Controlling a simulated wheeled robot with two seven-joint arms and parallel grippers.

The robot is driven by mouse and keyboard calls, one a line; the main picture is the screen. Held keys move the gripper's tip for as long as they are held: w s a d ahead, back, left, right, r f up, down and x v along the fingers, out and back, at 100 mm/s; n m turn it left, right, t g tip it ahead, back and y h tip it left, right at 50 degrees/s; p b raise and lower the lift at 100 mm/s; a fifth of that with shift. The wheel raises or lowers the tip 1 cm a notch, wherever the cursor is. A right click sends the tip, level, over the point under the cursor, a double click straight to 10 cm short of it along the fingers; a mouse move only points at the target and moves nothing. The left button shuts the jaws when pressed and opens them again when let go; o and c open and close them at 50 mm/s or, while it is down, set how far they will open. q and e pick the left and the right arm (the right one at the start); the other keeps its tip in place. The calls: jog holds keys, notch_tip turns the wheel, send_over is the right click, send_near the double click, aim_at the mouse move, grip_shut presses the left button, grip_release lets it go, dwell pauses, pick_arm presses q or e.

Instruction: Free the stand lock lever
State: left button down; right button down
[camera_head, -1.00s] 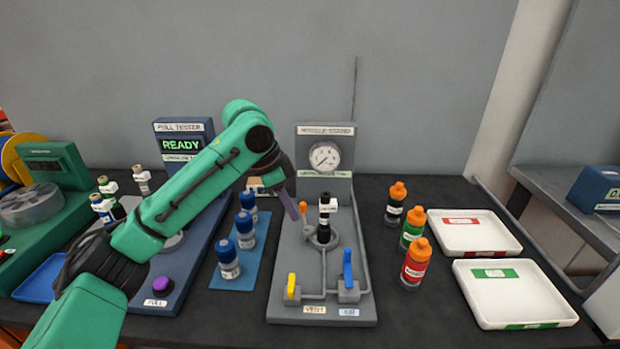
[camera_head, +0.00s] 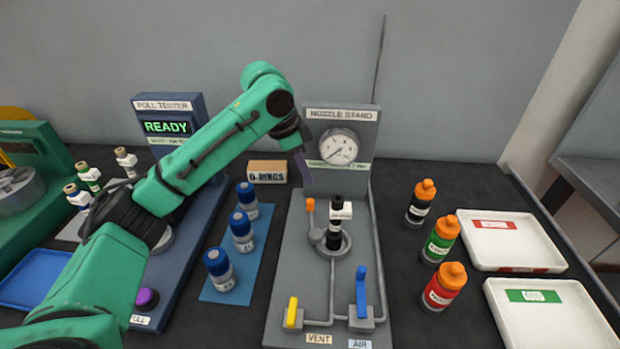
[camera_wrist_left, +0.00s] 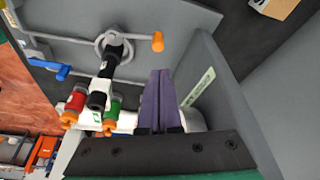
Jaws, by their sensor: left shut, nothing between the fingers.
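The nozzle stand (camera_head: 290,270) has a small lever with an orange tip (camera_head: 309,206) on the left of its ring. The tip points upward, beside the black nozzle (camera_head: 336,213) held upright in the ring. In the left wrist view the orange tip (camera_wrist_left: 157,41) sticks out from the ring, clear of my fingers. My left gripper (camera_head: 306,176) has its purple fingers closed together and empty. It is above and behind the lever, near the gauge panel, and not touching the lever. In the wrist view the closed fingers (camera_wrist_left: 158,84) lie beside the panel. My right gripper is out of view.
The gauge (camera_head: 338,146) is on the stand's back panel. A yellow vent lever (camera_head: 292,311) and a blue air lever (camera_head: 361,290) stand at the front. Blue-capped bottles (camera_head: 241,230) are left, orange-capped bottles (camera_head: 439,239) right. An O-rings box (camera_head: 268,171) sits behind.

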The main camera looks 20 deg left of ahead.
pick_arm(q)
jog(key=x, duration=0.8)
jog(key=shift+f+p, duration=0.1)
jog(key=shift+p, duration=0.25)
